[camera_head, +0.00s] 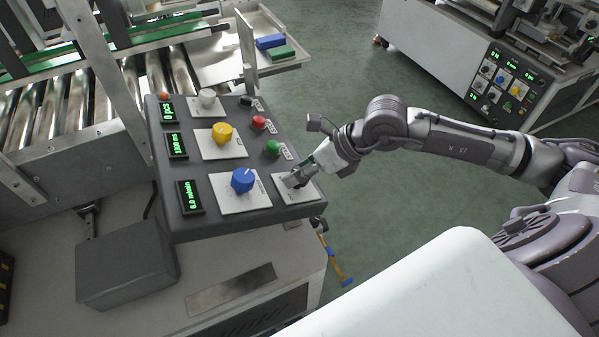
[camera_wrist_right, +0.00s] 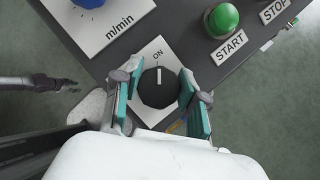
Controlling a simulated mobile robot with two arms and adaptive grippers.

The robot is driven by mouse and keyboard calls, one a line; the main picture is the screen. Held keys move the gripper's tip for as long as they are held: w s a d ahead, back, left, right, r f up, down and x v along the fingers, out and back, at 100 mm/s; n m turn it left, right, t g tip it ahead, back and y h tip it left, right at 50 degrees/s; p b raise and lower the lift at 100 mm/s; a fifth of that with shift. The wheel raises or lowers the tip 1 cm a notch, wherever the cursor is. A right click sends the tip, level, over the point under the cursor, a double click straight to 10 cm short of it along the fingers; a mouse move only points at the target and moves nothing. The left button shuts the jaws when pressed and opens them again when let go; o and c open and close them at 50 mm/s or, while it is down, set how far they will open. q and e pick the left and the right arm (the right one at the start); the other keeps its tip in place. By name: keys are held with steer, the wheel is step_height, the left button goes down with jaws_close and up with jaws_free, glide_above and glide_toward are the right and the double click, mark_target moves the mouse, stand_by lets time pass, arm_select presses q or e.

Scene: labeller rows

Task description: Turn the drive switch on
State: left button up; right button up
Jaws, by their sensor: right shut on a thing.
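The drive switch is a black round knob (camera_wrist_right: 158,90) with a white pointer line, on a white plate at the panel's near right corner. In the right wrist view its pointer lines up with the ON label (camera_wrist_right: 158,55). My right gripper (camera_head: 299,175) is at this switch, and its teal-padded fingers (camera_wrist_right: 163,99) are shut on the knob from both sides. In the head view the gripper hides most of the knob, while the white plate (camera_head: 307,194) shows around it.
The dark control panel (camera_head: 245,211) also carries a blue knob (camera_head: 243,180), a yellow knob (camera_head: 222,133), a green START button (camera_head: 272,147) and a red button (camera_head: 259,122). Green displays are lit. A second machine (camera_head: 450,60) stands across open floor.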

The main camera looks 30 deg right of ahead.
steer(key=shift+m+h, duration=0.3)
steer(key=shift+m, duration=0.3)
steer(key=o, duration=1.1)
steer(key=shift+o, duration=0.2)
steer(key=v, duration=1.2)
steer(key=shift+s, duration=0.2)
steer(key=shift+f, duration=0.1)
